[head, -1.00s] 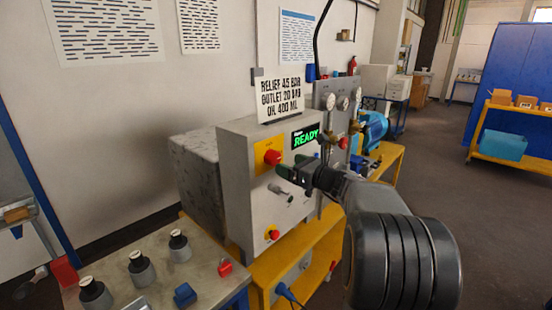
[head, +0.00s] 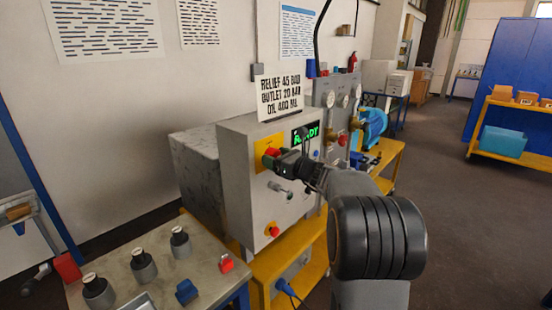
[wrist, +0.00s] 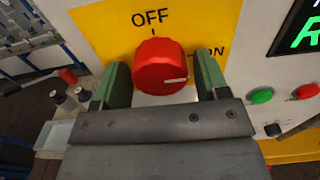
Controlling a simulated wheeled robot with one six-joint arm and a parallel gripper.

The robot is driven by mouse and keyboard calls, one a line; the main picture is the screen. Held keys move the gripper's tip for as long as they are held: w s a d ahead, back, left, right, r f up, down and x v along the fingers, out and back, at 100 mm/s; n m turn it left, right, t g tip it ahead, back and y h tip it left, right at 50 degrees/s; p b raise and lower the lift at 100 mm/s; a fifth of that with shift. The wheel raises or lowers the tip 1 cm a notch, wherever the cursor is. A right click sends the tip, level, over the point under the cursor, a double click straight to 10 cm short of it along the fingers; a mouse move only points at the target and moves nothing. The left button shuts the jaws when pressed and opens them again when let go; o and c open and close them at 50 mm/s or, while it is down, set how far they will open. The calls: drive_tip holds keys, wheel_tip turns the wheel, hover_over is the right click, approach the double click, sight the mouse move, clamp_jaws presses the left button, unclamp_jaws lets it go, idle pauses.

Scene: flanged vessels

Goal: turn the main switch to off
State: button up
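The main switch is a red round knob (wrist: 160,66) on a yellow plate (wrist: 100,22) marked OFF at the top and ON at the right. The white mark on the knob points right, toward ON. In the head view the knob (head: 271,153) shows on the front of the grey cabinet (head: 238,185), partly hidden by my gripper. My gripper (wrist: 158,85) is open, with one green finger on each side of the knob.
A lit green display (head: 306,134) is right of the knob. Green and red buttons (wrist: 262,95) and a black lever sit near it. A second red knob (head: 272,230) is lower on the cabinet. A bench (head: 205,262) with several grey weights stands at the lower left.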

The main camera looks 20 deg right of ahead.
drive_tip(key=c, duration=0.7)
drive_tip(key=shift+o, duration=0.2)
drive_tip(key=shift+f+n+b, duration=0.15)
drive_tip(key=shift+n+b, duration=0.15)
drive_tip(key=shift+b, duration=0.3)
drive_tip(key=n+b, duration=0.2)
drive_tip(key=b, duration=0.1)
drive_tip(key=shift+f, duration=0.2)
drive_tip(key=n+b, duration=0.3)
drive_tip(key=b, duration=0.2)
drive_tip(key=shift+n, duration=0.4)
drive_tip(key=n+b, duration=0.6)
drive_tip(key=b, duration=0.1)
drive_tip(key=n+b, duration=0.3)
drive_tip(key=shift+r, duration=0.1)
drive_tip(key=shift+r+n+b, duration=0.15)
drive_tip(key=shift+n+b, duration=0.7)
drive_tip(key=shift+n, duration=0.65)
